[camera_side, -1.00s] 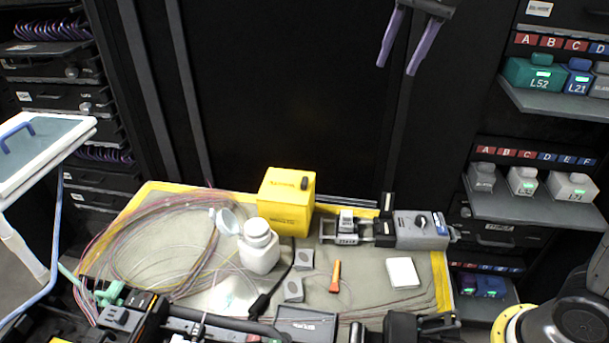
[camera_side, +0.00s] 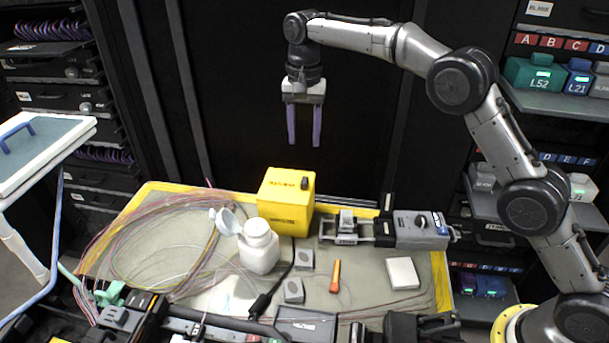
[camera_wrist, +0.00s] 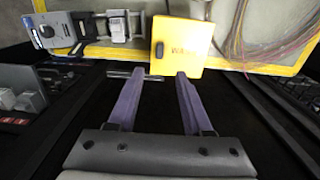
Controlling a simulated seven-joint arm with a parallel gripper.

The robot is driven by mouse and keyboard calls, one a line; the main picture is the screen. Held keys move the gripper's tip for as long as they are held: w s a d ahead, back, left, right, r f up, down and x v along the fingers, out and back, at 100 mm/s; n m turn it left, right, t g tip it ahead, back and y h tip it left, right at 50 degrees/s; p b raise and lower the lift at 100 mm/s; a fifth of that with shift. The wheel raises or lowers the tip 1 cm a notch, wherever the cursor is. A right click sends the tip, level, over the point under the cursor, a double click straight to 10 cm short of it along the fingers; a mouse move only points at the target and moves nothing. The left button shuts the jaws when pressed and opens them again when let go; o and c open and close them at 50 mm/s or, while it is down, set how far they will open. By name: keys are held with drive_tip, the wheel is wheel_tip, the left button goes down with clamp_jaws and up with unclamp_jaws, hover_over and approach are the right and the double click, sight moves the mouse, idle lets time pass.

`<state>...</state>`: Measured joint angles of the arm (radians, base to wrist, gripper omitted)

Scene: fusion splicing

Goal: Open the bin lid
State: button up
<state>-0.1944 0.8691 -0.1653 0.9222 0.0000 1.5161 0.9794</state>
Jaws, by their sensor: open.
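The yellow bin (camera_side: 286,203) stands at the back of the work mat in the side view, its lid shut. A small dark knob (camera_side: 305,183) sits on top of the bin near its right edge. In the wrist view the bin (camera_wrist: 180,45) is ahead of the fingertips, with the dark knob (camera_wrist: 160,50) at its left edge. My gripper (camera_side: 304,143) points down above the bin, its two purple fingers parted with nothing between them. The fingers (camera_wrist: 158,76) show in the wrist view too, apart from the bin.
A white bottle (camera_side: 259,247) with an open cap stands left of the bin, beside coiled fibres (camera_side: 165,240). A grey splicing fixture (camera_side: 420,229) lies to the right. Black cabinet panels (camera_side: 260,90) rise behind. The air around the gripper is clear.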

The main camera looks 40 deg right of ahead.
sight(305, 179)
wheel_tip(305, 179, down, 12)
drive_tip(key=shift+r, duration=0.15)
idle(0.3)
clamp_jaws()
idle(1.3)
